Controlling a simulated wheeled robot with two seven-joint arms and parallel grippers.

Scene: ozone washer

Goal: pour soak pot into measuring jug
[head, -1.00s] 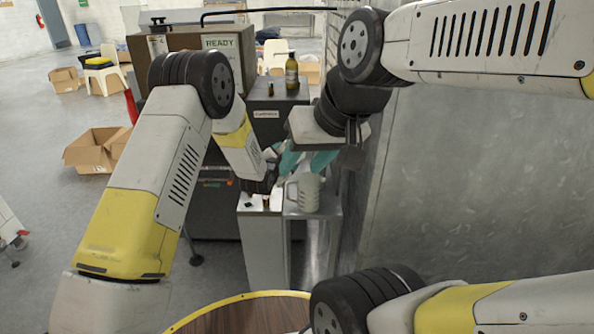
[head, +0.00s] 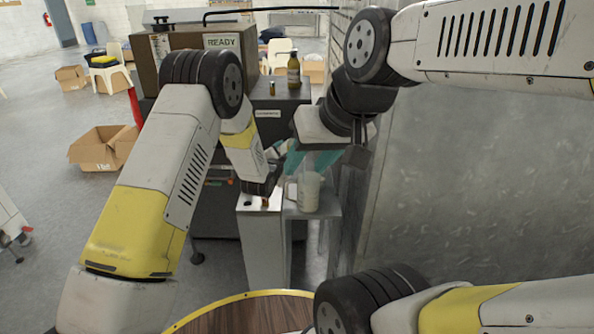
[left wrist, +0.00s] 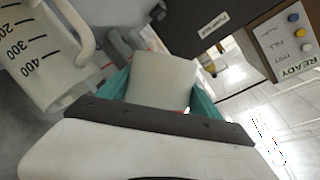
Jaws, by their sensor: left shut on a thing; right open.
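The measuring jug (head: 309,194) stands upright on a small metal stand in the head view. Its wall, with dark graduations, and its handle fill the upper left of the left wrist view (left wrist: 38,58). My left gripper (left wrist: 160,95) is shut on the pale soak pot (left wrist: 163,82), which sits between its teal fingers beside the jug. In the head view the pot (head: 281,148) is mostly hidden, and its contents cannot be seen.
The washer with its READY panel (head: 222,41) stands behind my left arm. A brown bottle (head: 293,68) and a small vial (head: 272,88) stand on a dark cabinet. A grey wall closes the right side. An open cardboard box (head: 103,147) lies on the floor at left.

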